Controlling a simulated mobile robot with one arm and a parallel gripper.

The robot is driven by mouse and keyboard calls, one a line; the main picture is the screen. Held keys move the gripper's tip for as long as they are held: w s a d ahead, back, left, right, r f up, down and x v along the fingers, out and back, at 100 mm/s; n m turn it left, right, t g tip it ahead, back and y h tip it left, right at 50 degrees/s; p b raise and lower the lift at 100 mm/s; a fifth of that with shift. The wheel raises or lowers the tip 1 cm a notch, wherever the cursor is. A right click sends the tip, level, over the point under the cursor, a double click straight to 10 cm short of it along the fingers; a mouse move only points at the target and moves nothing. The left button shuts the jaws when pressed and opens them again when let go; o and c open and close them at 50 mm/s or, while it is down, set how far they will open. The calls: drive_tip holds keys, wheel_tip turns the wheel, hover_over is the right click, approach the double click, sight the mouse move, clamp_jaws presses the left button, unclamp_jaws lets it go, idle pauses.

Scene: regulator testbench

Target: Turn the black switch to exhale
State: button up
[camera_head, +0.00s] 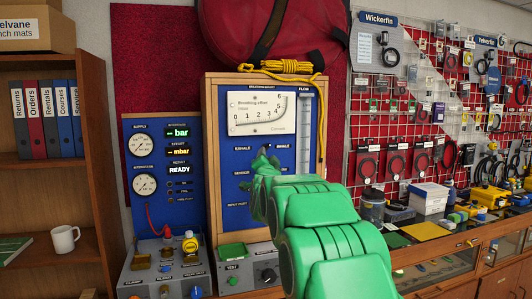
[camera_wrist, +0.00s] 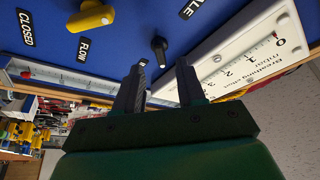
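The black switch (camera_wrist: 158,46) is on the blue panel in the wrist view, just beyond my fingertips and roughly in line with the gap between them. My gripper (camera_wrist: 163,67) is open, with its two dark fingers apart and nothing held. In the head view my gripper (camera_head: 265,160) is at the blue panel, between the EXHALE label (camera_head: 242,149) and the INHALE label (camera_head: 283,146); the switch is mostly hidden there. A partly cropped label ending in "ALE" (camera_wrist: 196,8) shows in the wrist view. I cannot tell which label the switch points to.
The white breathing effort gauge (camera_head: 261,113) sits just above the switch. A yellow knob (camera_wrist: 90,17) with CLOSED and FLOW labels is beside it in the wrist view. A flow tube (camera_head: 307,130) runs along the panel's right side. The test box (camera_head: 232,280) stands below.

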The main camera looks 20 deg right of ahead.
drive_tip(key=shift+x, duration=2.5)
drive_tip(key=shift+c, duration=0.4)
clamp_jaws()
